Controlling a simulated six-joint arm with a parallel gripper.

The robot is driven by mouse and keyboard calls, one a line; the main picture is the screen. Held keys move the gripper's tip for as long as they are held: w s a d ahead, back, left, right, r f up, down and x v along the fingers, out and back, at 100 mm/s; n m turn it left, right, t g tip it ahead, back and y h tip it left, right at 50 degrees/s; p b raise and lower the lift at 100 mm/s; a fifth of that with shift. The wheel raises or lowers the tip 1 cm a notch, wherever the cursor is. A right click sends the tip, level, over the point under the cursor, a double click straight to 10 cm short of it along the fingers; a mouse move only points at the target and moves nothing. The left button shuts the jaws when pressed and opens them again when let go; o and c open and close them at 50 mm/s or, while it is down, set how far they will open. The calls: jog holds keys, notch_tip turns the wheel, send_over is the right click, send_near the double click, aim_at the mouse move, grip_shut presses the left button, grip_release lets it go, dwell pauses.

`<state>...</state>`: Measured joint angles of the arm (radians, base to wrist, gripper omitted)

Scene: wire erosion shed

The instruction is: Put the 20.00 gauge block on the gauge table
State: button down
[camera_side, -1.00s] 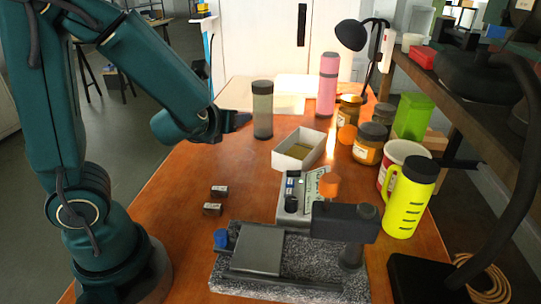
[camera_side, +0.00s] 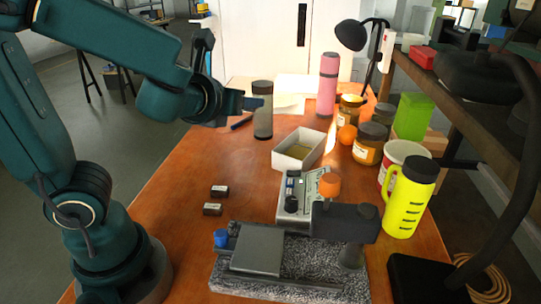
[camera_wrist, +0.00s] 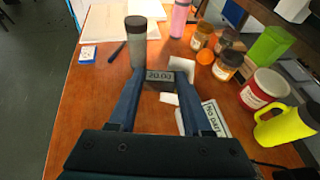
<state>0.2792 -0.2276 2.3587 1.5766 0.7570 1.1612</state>
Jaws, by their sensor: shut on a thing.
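My gripper (camera_wrist: 160,84) is shut on a gauge block (camera_wrist: 160,76) marked 20.00, held across its fingertips in the wrist view. In the side view my gripper (camera_side: 250,103) is raised over the left part of the bench, in front of the grey bottle; the block is hard to make out there. The gauge table, a flat grey plate (camera_side: 258,250) on a speckled granite base (camera_side: 300,288), is at the front of the bench, well below and nearer than my gripper. Its top looks bare. A dark gauge arm (camera_side: 340,222) on a post stands at its right.
Two small dark blocks (camera_side: 219,191) (camera_side: 212,209) lie left of centre. A white tray (camera_side: 310,165) and a control box (camera_side: 290,205) stand behind the gauge. The grey bottle (camera_side: 263,115) is at the back; jars and a yellow jug (camera_side: 408,205) line the right.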

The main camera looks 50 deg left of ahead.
jog(key=s+a+f+n+g+y, duration=0.35)
jog(key=s+n+g, duration=0.25)
jog(key=n+g, duration=0.25)
jog(key=s+a+f+n+g+y, duration=0.2)
jog(key=s+a+f+n+g, duration=0.15)
jog(key=s+n+g, duration=0.4)
jog(key=s+d+f+n+g+h, duration=0.2)
jog(key=s+d+n+g+h, duration=0.1)
jog(key=n+g+h, duration=0.3)
jog(key=s+d+n+g+h, duration=0.1)
jog(key=s+d+n+h, duration=0.1)
jog(key=d+n+h, duration=0.85)
jog(key=w+r+n+t+h, duration=0.2)
jog(key=w+n+t+h, duration=0.15)
jog(key=n+h, duration=0.4)
jog(key=n+t+h, duration=0.2)
jog(key=n+t, duration=0.6)
send_over(254, 241)
notch_tip(254, 241, down, 5)
jog(key=shift+a+r, duration=0.15)
jog(key=shift+f, duration=2.15)
